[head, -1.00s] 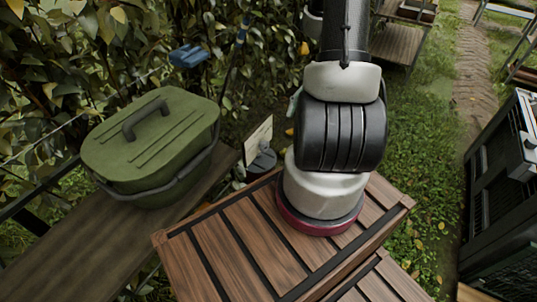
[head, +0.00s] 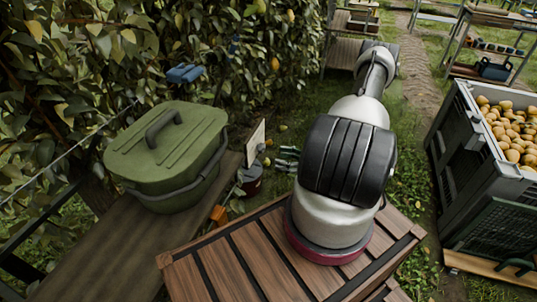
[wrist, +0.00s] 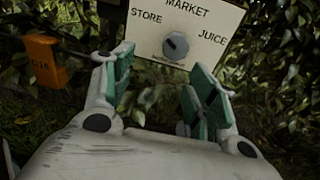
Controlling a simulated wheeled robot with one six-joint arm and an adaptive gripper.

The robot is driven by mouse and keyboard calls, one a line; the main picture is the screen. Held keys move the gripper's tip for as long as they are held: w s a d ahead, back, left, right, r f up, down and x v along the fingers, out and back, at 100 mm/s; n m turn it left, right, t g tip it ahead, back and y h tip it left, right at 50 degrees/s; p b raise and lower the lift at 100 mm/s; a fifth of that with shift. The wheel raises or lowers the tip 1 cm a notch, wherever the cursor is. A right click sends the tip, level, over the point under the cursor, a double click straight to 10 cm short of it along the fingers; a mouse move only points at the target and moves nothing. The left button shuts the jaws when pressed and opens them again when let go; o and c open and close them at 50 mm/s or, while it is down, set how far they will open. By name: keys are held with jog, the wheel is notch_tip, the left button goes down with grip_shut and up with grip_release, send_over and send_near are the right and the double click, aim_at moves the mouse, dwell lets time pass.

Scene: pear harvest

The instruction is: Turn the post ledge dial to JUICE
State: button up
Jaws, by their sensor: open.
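The dial (wrist: 176,45) is a round grey knob on a pale sign board (wrist: 226,18) lettered STORE at left, MARKET at top and JUICE at right. Its dark mark seems to lean up and left, away from JUICE; the exact setting is hard to tell. In the head view the board (head: 256,140) shows at a steep angle, so its lettering cannot be read. My gripper (wrist: 160,88) has its green-padded fingers spread wide, below the dial in the wrist view, with nothing between them. In the head view its fingers (head: 288,159) show right of the board, apart from it.
An orange tag (wrist: 44,61) hangs left of my gripper. A green lidded box (head: 170,150) stands on the wooden ledge (head: 110,250) at left. A dark red pot-like object (head: 250,180) is below the board. A grey bin of pears (head: 470,165) stands at right. Foliage is behind.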

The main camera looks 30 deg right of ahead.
aim_at(264, 149)
jog(key=shift+t, duration=0.5)
jog(key=x, duration=0.5)
jog(key=w+d+r+x, duration=0.1)
jog(key=x, duration=0.2)
jog(key=shift+d, duration=0.1)
jog(key=shift+m, duration=0.3)
jog(key=c, duration=1)
